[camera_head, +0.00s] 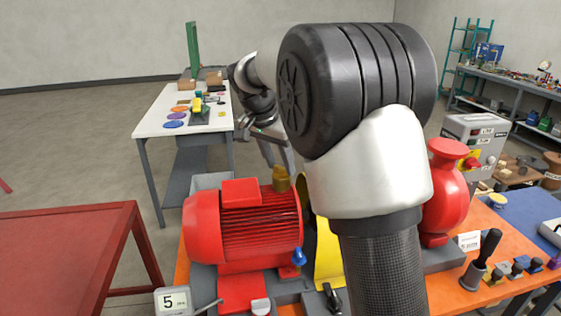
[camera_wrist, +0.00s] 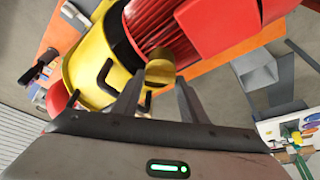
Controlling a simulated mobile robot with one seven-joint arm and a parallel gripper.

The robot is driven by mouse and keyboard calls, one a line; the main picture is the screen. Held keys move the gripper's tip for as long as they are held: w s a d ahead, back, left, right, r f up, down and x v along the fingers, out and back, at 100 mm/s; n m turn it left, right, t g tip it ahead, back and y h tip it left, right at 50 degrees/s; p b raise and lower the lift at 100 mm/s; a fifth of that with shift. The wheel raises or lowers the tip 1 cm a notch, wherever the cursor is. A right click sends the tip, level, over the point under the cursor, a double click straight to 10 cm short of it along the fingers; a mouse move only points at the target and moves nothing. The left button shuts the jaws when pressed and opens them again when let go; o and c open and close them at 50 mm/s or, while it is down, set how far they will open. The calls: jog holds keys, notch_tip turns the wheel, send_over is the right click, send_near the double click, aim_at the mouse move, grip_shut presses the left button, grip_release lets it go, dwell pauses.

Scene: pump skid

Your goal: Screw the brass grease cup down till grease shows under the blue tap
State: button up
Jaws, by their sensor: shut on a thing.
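The brass grease cup (camera_head: 281,178) stands at the top rear of the red motor (camera_head: 245,228), beside the yellow guard. In the wrist view the cup (camera_wrist: 160,70) sits between the two dark fingers of my gripper (camera_wrist: 161,84), which is shut on it. In the head view my arm crosses the middle, with the hand behind the motor. The blue tap (camera_head: 298,257) is at the motor's front right corner, above a small red block. No grease can be made out under it at this size. The tap is not visible in the wrist view.
The yellow guard (camera_head: 328,255) stands right of the motor, with a red pump (camera_head: 446,190) beyond my arm. An orange bench carries them. A red table (camera_head: 70,250) is at left, a white-topped table (camera_head: 160,122) behind. Floor between them is clear.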

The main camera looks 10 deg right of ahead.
jog(key=m+p, duration=0.1)
jog(key=m, duration=0.1)
jog(key=m+g+p, duration=0.1)
jog(key=m, duration=0.1)
jog(key=shift+w+a+r+h, duration=0.1)
jog(key=shift+w+r+h, duration=0.05)
jog(key=shift+h, duration=0.25)
jog(key=shift+m+g+p, duration=0.5)
jog(key=shift+m, duration=0.6)
jog(key=o, duration=1)
jog(key=shift+o, duration=0.2)
jog(key=p+v, duration=0.2)
jog(key=v, duration=1.5)
jog(key=shift+w+a, duration=0.15)
jog(key=shift+a, duration=0.1)
